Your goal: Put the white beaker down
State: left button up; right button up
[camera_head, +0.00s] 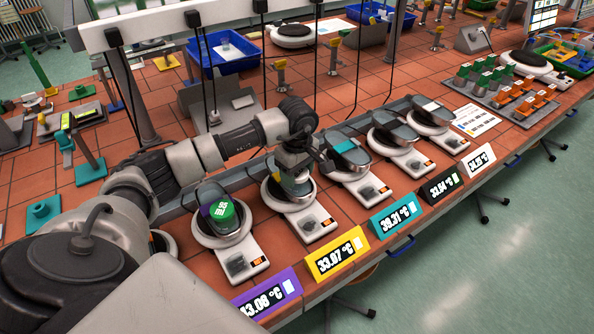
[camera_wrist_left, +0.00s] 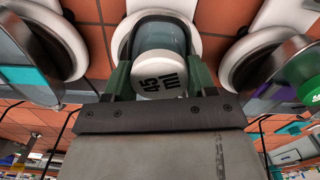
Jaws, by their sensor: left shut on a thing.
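My left gripper (camera_head: 291,172) hangs over the second hot plate (camera_head: 312,225) from the left in the head view. In the left wrist view its green fingers (camera_wrist_left: 160,85) are shut on the white beaker (camera_wrist_left: 158,80), whose white face reads "45 ml". A glass dish (camera_wrist_left: 160,40) on a round white plate lies directly behind the beaker there. The beaker seems to be in or just over this dish; I cannot tell whether it touches the bottom. The gripper mostly hides the beaker in the head view. My right gripper is not in view.
A green-labelled beaker (camera_head: 223,212) sits in the dish to the left. Dishes on hot plates (camera_head: 352,165) continue to the right. A yellow 33.07 °C sign (camera_head: 337,257) stands in front. Black cables hang behind. Blue bins (camera_head: 222,52) stand at the back.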

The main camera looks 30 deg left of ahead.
pick_arm(q)
jog(key=shift+f, duration=0.15)
jog(key=o, duration=0.8)
jog(key=shift+o, duration=0.2)
jog(key=shift+r, duration=0.45)
notch_tip(320, 180, up, 12)
jog(key=b, duration=0.4)
jog(key=shift+f, duration=0.25)
